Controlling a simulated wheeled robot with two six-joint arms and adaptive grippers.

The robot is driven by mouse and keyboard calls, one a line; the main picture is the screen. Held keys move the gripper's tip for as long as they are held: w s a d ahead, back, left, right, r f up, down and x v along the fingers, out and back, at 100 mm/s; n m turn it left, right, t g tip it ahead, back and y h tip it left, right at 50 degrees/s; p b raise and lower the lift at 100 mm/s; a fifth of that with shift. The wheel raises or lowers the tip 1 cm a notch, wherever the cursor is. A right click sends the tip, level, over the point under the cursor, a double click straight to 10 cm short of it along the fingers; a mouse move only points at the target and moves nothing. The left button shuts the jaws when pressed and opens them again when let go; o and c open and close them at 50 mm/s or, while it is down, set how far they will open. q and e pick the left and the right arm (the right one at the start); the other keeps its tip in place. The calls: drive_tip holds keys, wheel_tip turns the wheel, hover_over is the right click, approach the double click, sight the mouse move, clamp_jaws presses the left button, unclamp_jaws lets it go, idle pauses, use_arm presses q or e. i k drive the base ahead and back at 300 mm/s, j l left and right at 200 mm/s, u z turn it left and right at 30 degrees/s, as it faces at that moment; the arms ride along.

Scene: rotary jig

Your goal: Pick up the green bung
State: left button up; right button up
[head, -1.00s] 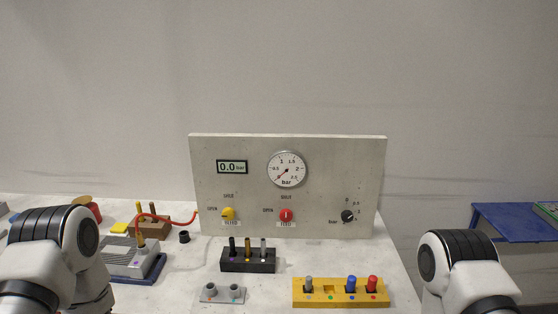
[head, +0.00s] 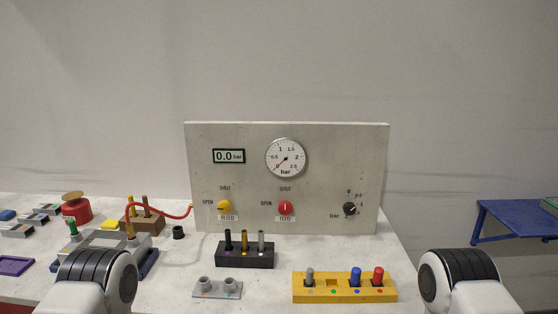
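A small green bung (head: 72,228) stands upright at the left in the head view, at the far left end of a grey metal block (head: 92,244). Whether it sits in the block or behind it I cannot tell. The yellow rack (head: 345,290) at the front right holds a grey, a blue and a red bung. Its slot by the green dot is empty. Only upper parts of my two arms show at the bottom left and bottom right. Neither gripper is in view. My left arm hides the front of the grey block.
A red hose (head: 160,212) runs from the block to the upright panel (head: 290,180). A black holder (head: 245,255) with several pins and a grey two-post fixture (head: 217,288) stand before the panel. A red round-topped object (head: 76,208) stands at the far left. A purple tray (head: 14,266) lies left.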

sight(71, 222)
drive_tip(key=j+u, duration=0.95)
drive_tip(key=k+l, duration=0.05)
drive_tip(key=l, duration=0.05)
